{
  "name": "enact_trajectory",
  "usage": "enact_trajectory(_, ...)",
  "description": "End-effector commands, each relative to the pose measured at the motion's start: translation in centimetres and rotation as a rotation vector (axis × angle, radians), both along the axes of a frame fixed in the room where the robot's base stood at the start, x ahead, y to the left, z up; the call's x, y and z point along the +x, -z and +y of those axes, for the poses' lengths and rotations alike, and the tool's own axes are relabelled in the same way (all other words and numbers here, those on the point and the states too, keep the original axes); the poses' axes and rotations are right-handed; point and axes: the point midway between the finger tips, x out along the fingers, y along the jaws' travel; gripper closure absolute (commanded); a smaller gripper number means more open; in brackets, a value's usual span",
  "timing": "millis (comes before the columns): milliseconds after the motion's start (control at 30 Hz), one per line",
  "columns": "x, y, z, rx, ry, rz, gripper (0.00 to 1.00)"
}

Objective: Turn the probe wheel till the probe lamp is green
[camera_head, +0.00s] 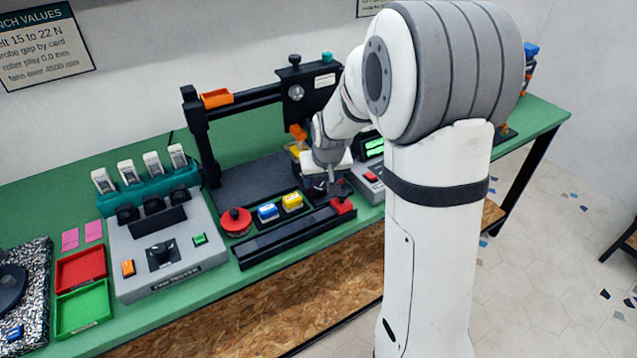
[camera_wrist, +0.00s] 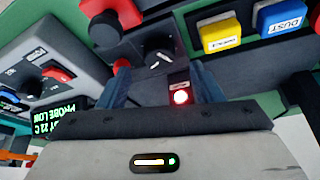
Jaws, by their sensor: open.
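A black knob with a white mark, which looks like the probe wheel (camera_wrist: 158,60), sits on the dark panel just beyond my fingertips in the wrist view. The small probe lamp (camera_wrist: 181,97) glows red beside it, between my fingers. My gripper (camera_wrist: 160,78) is open, with one finger on each side of the knob and lamp. I cannot tell whether a finger touches the knob. In the head view my gripper (camera_head: 325,182) is low over the right part of the dark machine and partly hides the knob. A display (camera_wrist: 55,118) reads PROBE LOW in green.
Yellow (camera_wrist: 221,38) and blue (camera_wrist: 282,15) buttons are on the other side. A grey box (camera_wrist: 40,60) with a knob and red button stands nearby. A red round button (camera_head: 236,221) is farther left along the machine.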

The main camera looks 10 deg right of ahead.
Motion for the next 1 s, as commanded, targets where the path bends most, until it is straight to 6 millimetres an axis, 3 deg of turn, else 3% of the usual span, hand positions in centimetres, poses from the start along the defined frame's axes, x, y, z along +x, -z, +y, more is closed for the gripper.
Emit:
enact_trajectory(267,1.3,3.2,0.0,0.0,0.0,0.002,0.41)
enact_trajectory(633,1.5,3.7,-0.1,0.0,0.001,0.0,0.41)
enact_trajectory(1000,1.5,3.7,-0.1,0.0,0.002,0.0,0.71)
